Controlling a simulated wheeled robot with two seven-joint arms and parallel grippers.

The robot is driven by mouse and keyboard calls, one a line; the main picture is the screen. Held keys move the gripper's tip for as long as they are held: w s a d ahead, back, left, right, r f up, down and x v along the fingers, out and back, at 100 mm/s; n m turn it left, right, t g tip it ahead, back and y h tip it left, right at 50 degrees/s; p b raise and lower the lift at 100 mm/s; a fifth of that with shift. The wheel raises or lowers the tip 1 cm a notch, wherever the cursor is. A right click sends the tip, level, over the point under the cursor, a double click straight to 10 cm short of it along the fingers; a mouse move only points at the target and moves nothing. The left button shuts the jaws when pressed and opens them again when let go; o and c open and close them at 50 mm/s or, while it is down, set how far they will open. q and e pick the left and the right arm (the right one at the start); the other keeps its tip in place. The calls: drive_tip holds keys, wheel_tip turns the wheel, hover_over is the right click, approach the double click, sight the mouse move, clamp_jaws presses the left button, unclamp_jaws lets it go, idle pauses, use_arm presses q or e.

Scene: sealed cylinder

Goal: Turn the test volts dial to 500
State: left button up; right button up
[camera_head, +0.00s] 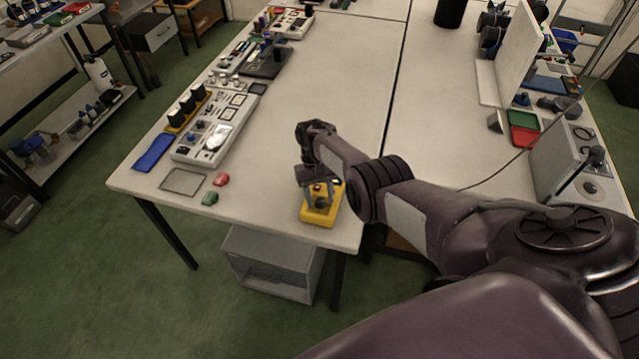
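A yellow boxy device (321,218) sits near the front edge of the white table. A dark round part like a dial (322,203) shows on its top; no lettering or setting can be read. My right gripper (318,187) points down at the device's top from behind, with its tips at or just over it. I cannot tell if it touches the dial or how wide its fingers are apart. My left gripper is not in view.
A white panel with knobs (215,130) stands along the left edge. The table's middle is clear.

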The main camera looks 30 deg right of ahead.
sight(316, 196)
drive_tip(key=shift+r, duration=0.1)
drive_tip(key=p+v, duration=0.1)
drive_tip(key=v, duration=0.6)
drive_tip(key=shift+w+r+p, duration=0.2)
drive_tip(key=shift+r+p, duration=0.1)
drive_tip(key=shift+p, duration=0.05)
